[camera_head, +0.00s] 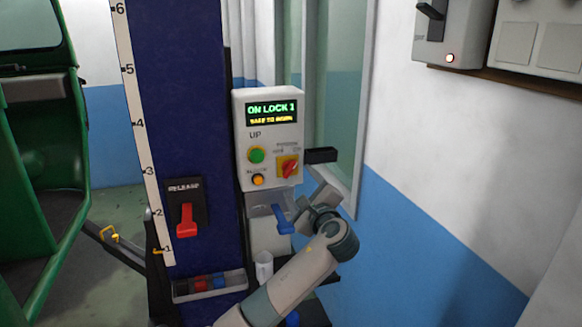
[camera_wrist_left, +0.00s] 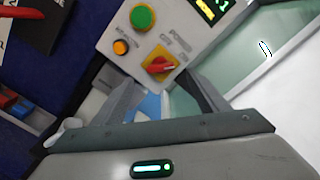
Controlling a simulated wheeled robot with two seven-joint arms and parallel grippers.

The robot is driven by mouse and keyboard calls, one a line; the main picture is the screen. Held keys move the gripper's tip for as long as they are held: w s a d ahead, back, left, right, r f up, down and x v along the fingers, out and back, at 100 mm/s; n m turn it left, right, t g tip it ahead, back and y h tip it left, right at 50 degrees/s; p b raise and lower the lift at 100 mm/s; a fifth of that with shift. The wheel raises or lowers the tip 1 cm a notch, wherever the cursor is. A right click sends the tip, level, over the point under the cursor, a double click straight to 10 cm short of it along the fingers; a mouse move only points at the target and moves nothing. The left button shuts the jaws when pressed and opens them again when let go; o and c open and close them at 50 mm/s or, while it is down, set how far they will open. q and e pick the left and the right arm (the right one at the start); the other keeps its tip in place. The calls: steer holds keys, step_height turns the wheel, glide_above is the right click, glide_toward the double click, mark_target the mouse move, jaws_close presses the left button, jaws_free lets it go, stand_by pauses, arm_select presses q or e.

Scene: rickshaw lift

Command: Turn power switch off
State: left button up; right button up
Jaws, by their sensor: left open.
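A red rotary switch (camera_head: 288,168) sits on a yellow plate at the lower right of the white control box (camera_head: 240,130). Its small label looks like POWER but is hard to read. Its red knob also shows in the left wrist view (camera_wrist_left: 160,66), tilted on its plate. The box's display (camera_head: 271,112) is lit and reads "ON LOCK 1". My left gripper (camera_head: 322,200) is below and right of the switch, apart from it. In the left wrist view its open fingers (camera_wrist_left: 160,95) stand either side below the knob, with nothing between them. My right gripper is not in view.
A blue handle (camera_head: 282,219) is below the box. A red release lever (camera_head: 186,220) is on the blue column. A wall box (camera_head: 450,30) has a black lever and lit red lamp. A green vehicle (camera_head: 40,170) stands left.

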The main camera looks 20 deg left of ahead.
mark_target(290, 171)
arm_select(q)
steer(key=p+x, duration=0.2)
steer(key=x, duration=0.5)
steer(key=shift+w+a+r+p, duration=0.1)
steer(key=shift+w+a+p, duration=0.1)
steer(key=shift+w+p, duration=0.2)
steer(key=shift+w+a, duration=0.3)
steer(key=shift+w, duration=0.1)
steer(key=c, duration=1.1)
